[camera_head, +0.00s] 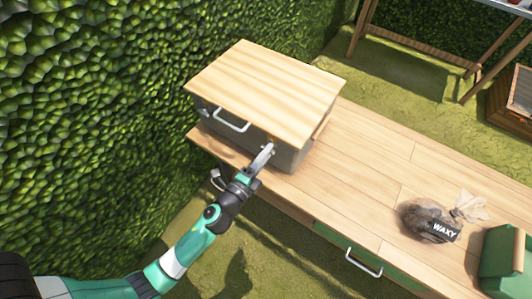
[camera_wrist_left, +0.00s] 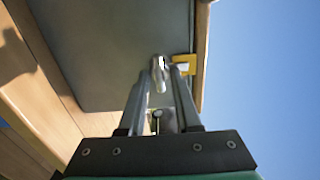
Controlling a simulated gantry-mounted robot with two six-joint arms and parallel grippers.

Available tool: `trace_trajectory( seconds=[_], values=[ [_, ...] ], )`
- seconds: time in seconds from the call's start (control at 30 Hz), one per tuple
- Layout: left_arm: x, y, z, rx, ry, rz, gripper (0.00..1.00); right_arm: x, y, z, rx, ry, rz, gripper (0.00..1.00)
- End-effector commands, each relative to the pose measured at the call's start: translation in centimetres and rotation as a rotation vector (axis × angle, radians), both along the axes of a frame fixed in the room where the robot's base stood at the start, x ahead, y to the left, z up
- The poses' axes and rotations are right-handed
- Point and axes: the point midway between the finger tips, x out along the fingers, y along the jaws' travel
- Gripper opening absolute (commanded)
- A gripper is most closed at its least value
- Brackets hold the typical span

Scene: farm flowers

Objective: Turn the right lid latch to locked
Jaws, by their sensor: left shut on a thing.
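The grey box (camera_head: 287,157) has a flat wooden lid (camera_head: 262,82) that lies closed on top. My left gripper (camera_head: 266,150) reaches the front of the box near its right end, just under the lid's edge. In the left wrist view my gripper (camera_wrist_left: 161,82) is shut on a small silver latch (camera_wrist_left: 159,64). A yellow catch piece (camera_wrist_left: 184,64) sits beside the latch at the lid edge. The fingertips hide part of the latch, so its exact turn is hard to tell. My right gripper is not in view.
A pale handle (camera_head: 231,123) sticks out of the box front, left of my gripper. The wooden bench top (camera_head: 365,150) is clear right of the box. A bag marked WAXY (camera_head: 432,222) and a green container (camera_head: 505,262) stand further right. A hedge rises behind the box.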

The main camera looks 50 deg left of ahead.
Motion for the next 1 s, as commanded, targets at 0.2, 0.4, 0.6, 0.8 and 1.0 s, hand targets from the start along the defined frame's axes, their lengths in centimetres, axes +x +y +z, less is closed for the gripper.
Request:
trace_trajectory(
  seconds=[0.2,0.4,0.6,0.8,1.0],
  values=[
    [0.0,0.0,0.0,0.004,0.000,-0.001,0.00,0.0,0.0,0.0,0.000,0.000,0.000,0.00],
    [0.0,0.0,0.0,0.003,0.000,-0.001,0.43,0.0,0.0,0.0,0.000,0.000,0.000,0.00],
    [0.0,0.0,0.0,0.002,0.000,0.000,0.61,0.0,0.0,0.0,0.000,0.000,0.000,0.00],
    [-0.1,0.0,0.0,0.002,0.000,0.000,0.61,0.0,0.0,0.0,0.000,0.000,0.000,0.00],
    [-2.5,-0.7,-0.2,0.002,0.003,-0.002,0.61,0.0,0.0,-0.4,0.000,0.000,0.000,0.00]
  ],
)
